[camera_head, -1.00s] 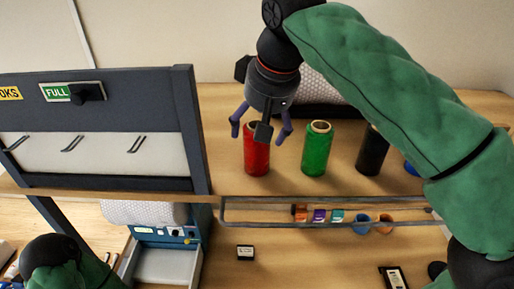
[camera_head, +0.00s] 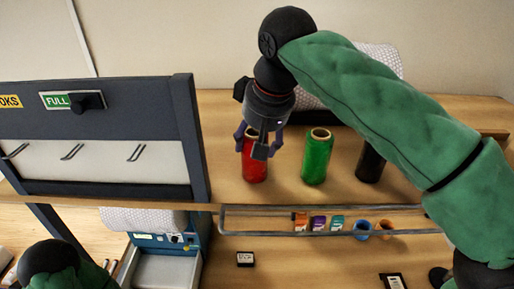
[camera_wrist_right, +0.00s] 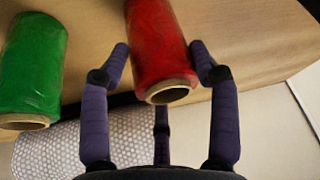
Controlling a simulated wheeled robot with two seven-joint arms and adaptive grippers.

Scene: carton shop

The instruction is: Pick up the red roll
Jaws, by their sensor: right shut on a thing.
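The red roll (camera_head: 255,168) stands upright on the wooden shelf, left of the green roll (camera_head: 317,158). My right gripper (camera_head: 260,147) comes down over its top, and its fingers hide part of the upper roll. In the right wrist view the fingers of my gripper (camera_wrist_right: 164,70) are closed around the top end of the red roll (camera_wrist_right: 158,45). The roll's base appears still on the shelf. My left gripper is out of view; only part of my left arm shows at the lower left.
The green roll also shows in the wrist view (camera_wrist_right: 33,65). A black roll (camera_head: 370,163) stands further right, partly behind my right arm. A dark framed panel (camera_head: 100,110) stands close on the left. A bubble-wrap roll (camera_wrist_right: 50,150) lies behind.

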